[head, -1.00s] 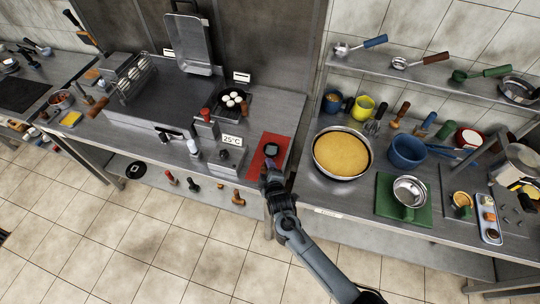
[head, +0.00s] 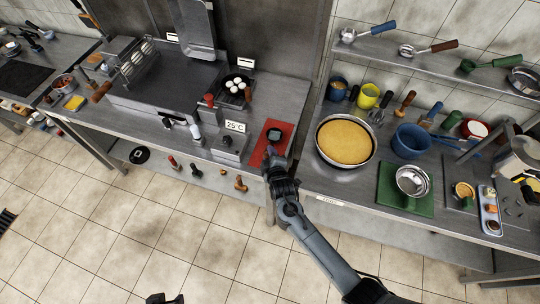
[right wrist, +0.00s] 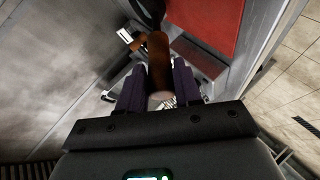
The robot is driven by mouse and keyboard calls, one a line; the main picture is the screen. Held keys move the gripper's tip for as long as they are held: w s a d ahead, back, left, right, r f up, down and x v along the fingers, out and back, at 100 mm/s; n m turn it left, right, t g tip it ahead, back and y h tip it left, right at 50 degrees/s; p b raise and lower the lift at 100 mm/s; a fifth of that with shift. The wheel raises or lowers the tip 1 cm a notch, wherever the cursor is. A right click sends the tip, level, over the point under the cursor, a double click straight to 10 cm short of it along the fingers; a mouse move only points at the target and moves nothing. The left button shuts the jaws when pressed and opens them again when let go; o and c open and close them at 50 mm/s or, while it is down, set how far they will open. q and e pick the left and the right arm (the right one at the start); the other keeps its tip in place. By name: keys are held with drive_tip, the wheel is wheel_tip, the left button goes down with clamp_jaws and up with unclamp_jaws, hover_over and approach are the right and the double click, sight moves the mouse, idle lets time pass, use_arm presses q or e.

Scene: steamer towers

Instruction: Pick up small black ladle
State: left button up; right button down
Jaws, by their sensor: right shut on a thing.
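The small black ladle has a dark bowl (head: 273,134) that shows over the red board (head: 262,154) in the head view. In the right wrist view its brown handle (right wrist: 158,62) lies between the two purple fingers of my right gripper (right wrist: 160,92). That gripper (head: 269,155) is shut on the handle, at the front of the red board. Part of the dark bowl shows at the top edge of the wrist view. I cannot tell whether the ladle touches the board. A dark tip, probably my left gripper (head: 165,299), shows at the bottom edge of the head view.
A pan with a yellow filling (head: 344,141) stands right of the board. A blue pot (head: 410,142) and a green board (head: 389,199) are farther right. A 25°C display (head: 235,126) and a small pan with white balls (head: 237,84) are to the left.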

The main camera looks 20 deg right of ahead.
wheel_tip(320, 180, up, 3)
drive_tip(key=shift+r, duration=0.1)
drive_tip(key=s+d+r, duration=0.4)
drive_tip(key=d+r, duration=0.2)
drive_tip(key=d, duration=0.4)
drive_tip(key=shift+s+d+r, duration=0.35)
drive_tip(key=shift+s+r, duration=0.05)
drive_tip(key=c, duration=1.3)
unclamp_jaws()
clamp_jaws()
